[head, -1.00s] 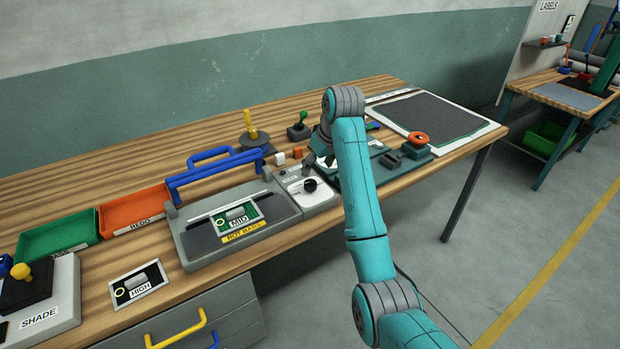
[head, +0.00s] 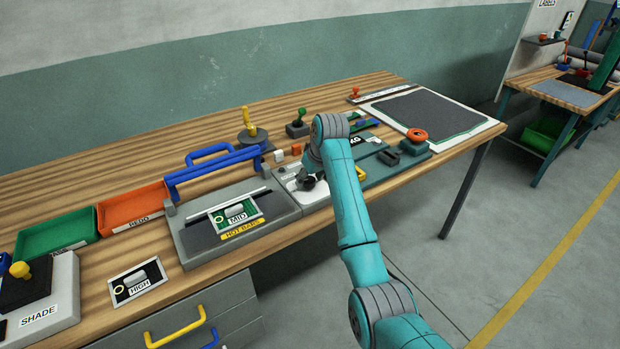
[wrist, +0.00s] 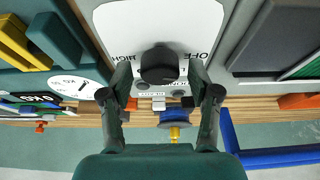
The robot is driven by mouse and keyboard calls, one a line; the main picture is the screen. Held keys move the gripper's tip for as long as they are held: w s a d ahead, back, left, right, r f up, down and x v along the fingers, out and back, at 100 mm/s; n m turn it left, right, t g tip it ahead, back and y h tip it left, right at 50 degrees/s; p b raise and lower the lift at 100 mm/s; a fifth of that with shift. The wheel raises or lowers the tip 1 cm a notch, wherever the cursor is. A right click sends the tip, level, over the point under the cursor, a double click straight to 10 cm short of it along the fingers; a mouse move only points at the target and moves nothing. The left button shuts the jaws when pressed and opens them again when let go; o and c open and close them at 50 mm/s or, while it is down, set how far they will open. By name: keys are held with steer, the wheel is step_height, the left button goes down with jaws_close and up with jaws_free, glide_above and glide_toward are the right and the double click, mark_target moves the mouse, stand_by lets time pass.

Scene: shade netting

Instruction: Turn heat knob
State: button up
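The heat knob (wrist: 160,64) is a black round knob on a white dial plate (wrist: 160,25). In the wrist view, HIGH is printed to its left and OFF to its right, upside down. My gripper (wrist: 161,76) is open, with one dark finger on each side of the knob. Small gaps seem to show between the fingers and the knob; I cannot tell whether either touches. In the head view, my gripper (head: 308,182) is down at the grey heat unit (head: 313,203) and hides most of the knob.
The sealer with the HOT BARS label (head: 242,229) and its blue handle (head: 215,170) stand just left of the knob. A teal fixture (head: 375,165) lies to the right. Small blocks and a yellow-handled tool (head: 250,125) stand behind. A HIGH card (head: 138,282) lies at front left.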

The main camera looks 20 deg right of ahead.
steer(key=c, duration=0.9)
steer(key=shift+o, duration=0.2)
steer(key=shift+m, duration=0.3)
steer(key=m+h, duration=0.1)
steer(key=m, duration=0.2)
steer(key=shift+a+m+h, duration=0.2)
steer(key=shift+m+h, duration=0.2)
steer(key=m+h, duration=0.1)
steer(key=m, duration=0.1)
steer(key=m+h, duration=0.1)
steer(key=m, duration=0.2)
steer(key=shift+w, duration=0.1)
steer(key=m+g, duration=0.1)
steer(key=m, duration=0.2)
steer(key=m+h, duration=0.1)
steer(key=m, duration=0.1)
steer(key=shift+a+r+m+g+h, duration=0.1)
steer(key=shift+a+m+g+h, duration=0.05)
steer(key=shift+m+g+h, duration=0.2)
steer(key=shift+w+m+g+h, duration=0.15)
steer(key=shift+m+g, duration=0.3)
steer(key=shift+m, duration=0.75)
steer(key=shift+m+g+h, duration=0.1)
steer(key=shift+m+g, duration=0.3)
steer(key=shift+m, duration=0.75)
